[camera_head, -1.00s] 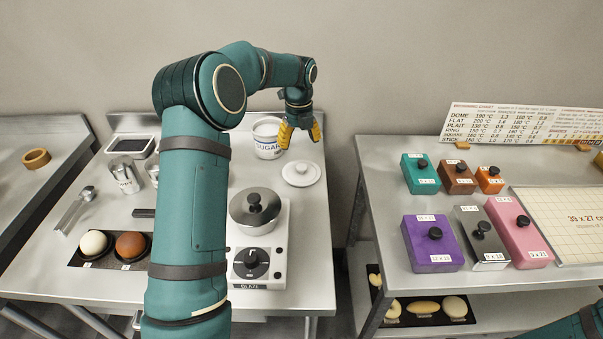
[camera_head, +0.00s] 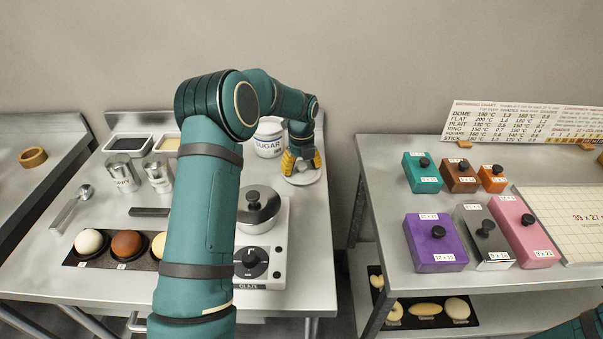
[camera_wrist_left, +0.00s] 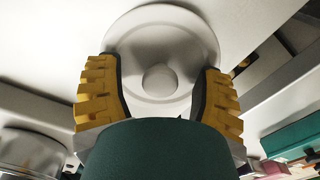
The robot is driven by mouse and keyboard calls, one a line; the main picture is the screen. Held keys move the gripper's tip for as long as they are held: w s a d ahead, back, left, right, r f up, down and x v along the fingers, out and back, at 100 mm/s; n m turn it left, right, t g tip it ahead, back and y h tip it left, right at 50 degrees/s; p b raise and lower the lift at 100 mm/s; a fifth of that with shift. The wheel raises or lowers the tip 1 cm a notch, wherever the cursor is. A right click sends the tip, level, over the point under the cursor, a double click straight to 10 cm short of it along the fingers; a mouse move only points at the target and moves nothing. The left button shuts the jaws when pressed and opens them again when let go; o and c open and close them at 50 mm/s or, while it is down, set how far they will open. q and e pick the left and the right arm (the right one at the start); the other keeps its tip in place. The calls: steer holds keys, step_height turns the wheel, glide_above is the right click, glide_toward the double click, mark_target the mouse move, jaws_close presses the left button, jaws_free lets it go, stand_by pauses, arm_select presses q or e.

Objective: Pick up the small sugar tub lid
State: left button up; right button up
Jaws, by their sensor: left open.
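The small sugar tub lid (camera_head: 304,178) is a white round disc lying on the steel table, partly hidden under my left gripper (camera_head: 301,163) in the head view. In the left wrist view the lid (camera_wrist_left: 160,28) shows with its round knob (camera_wrist_left: 159,80) between the two yellow fingers. My left gripper (camera_wrist_left: 159,92) is open, pointing down over the lid, with a finger on each side of the knob. I cannot tell whether the fingers touch the lid. The white sugar tub (camera_head: 268,138) stands just behind and left of the gripper. My right gripper is not in view.
A glaze pot with a dark knob (camera_head: 259,208) sits on a white burner (camera_head: 262,270) in front of the lid. A gap separates this table from the right table (camera_head: 385,240).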

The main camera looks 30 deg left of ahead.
arm_select(q)
steer(key=shift+r, duration=0.1)
steer(key=c, duration=1)
